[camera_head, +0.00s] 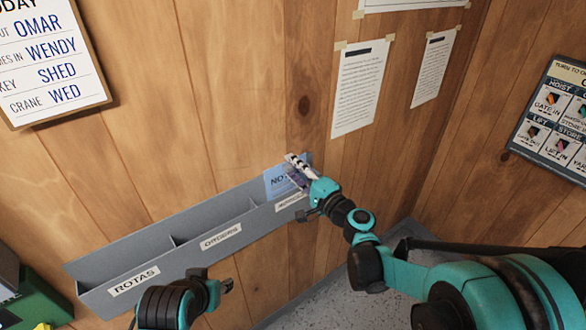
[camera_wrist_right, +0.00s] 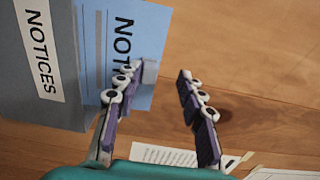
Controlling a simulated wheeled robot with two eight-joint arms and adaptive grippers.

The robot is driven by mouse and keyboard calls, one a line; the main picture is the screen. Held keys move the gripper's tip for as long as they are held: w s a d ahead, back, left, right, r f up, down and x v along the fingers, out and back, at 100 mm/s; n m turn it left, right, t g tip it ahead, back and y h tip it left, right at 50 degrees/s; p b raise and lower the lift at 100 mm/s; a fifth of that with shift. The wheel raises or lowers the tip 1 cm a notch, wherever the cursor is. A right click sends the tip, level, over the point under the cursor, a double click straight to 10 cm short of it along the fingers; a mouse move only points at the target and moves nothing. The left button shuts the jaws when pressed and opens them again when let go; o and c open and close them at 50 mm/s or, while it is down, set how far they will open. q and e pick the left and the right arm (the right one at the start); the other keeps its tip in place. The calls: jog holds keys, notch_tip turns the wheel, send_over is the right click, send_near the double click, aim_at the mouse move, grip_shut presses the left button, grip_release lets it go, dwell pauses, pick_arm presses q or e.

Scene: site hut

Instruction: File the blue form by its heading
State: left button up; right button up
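The blue form (camera_head: 277,183) stands in the right-hand compartment of the grey wall rack (camera_head: 190,238). That compartment's label reads NOTICES in the right wrist view (camera_wrist_right: 38,50). The form (camera_wrist_right: 140,40) shows a heading starting "NOT"; the rest is hidden by my finger. My right gripper (camera_head: 298,170) is at the form's upper right. In the right wrist view the gripper's fingers (camera_wrist_right: 170,95) are apart, one overlapping the form, the other over bare wall, with nothing seen held.
The rack's left compartment has a ROTAS label (camera_head: 134,281), and the middle one has a label (camera_head: 221,237) hard to read. Both look empty. Papers (camera_head: 360,88) are taped on the wall above. A green box (camera_head: 35,305) stands at lower left.

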jog(key=v, duration=1.2)
jog(key=s+f+n+g+h, duration=0.45)
jog(key=s+f+n, duration=0.25)
jog(key=s, duration=0.2)
jog(key=s+d+f+n+g+h, duration=0.3)
jog(key=s+d+h, duration=0.3)
jog(key=s+d, duration=0.3)
jog(key=shift+s+d+n, duration=0.25)
jog(key=shift+d+n, duration=0.15)
jog(key=shift+d, duration=0.45)
